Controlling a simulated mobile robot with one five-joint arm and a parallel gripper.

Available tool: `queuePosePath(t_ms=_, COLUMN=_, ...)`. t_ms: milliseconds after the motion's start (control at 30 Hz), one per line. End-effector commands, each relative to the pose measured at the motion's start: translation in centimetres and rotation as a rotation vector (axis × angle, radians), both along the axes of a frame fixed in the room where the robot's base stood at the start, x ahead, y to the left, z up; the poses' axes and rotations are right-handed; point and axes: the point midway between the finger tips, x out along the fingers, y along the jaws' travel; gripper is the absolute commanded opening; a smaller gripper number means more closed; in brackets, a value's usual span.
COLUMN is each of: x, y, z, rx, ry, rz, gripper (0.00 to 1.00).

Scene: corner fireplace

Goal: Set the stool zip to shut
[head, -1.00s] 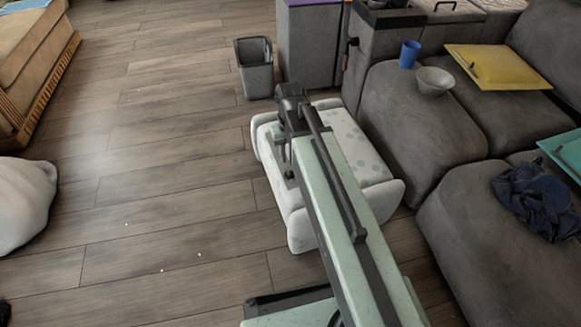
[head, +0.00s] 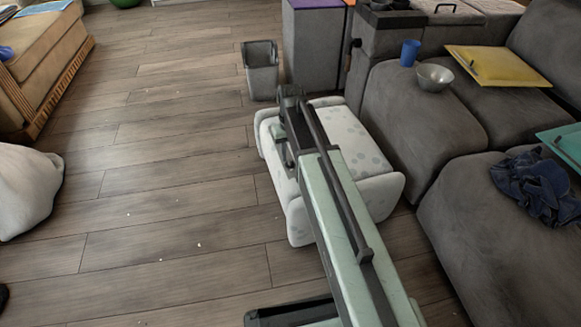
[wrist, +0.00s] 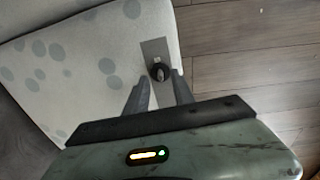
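The stool (head: 345,136) is a low white padded block with pale grey spots, standing on the floor beside the sofa. In the wrist view the stool (wrist: 92,58) fills the left side. A grey plate (wrist: 155,48) lies along its edge, with a small dark knob (wrist: 160,73) on it, perhaps the zip pull. My gripper (wrist: 158,90) is open, its two fingers apart on either side of the plate's lower part. The knob shows just beyond the gap between the fingertips; I cannot tell whether they touch it. In the head view my arm hides part of the stool.
A grey sofa (head: 420,120) stands close on the right, with a blue cup (head: 409,53), a metal bowl (head: 435,77) and a dark cloth (head: 540,188). A grey bin (head: 261,72) stands behind the stool. The wood floor (head: 170,180) to the left is mostly open.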

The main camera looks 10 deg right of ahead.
Motion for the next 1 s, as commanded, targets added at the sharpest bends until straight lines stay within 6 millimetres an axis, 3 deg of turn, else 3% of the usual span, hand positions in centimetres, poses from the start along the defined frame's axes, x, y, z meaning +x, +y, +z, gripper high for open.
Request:
queuePosePath(t_ms=33, x=0.0, y=0.0, z=-2.0, rx=0.000, ry=0.000, rz=0.000, gripper=0.30)
queuePosePath(t_ms=200, x=0.0, y=0.0, z=-3.9, rx=0.000, ry=0.000, rz=0.000, gripper=0.30)
queuePosePath(t_ms=467, x=0.0, y=0.1, z=-3.8, rx=0.000, ry=0.000, rz=0.001, gripper=0.30)
queuePosePath(t_ms=600, x=0.0, y=0.1, z=-3.8, rx=0.000, ry=0.000, rz=0.001, gripper=0.00)
queuePosePath(t_ms=1000, x=0.0, y=0.1, z=-3.8, rx=0.000, ry=0.000, rz=0.002, gripper=0.00)
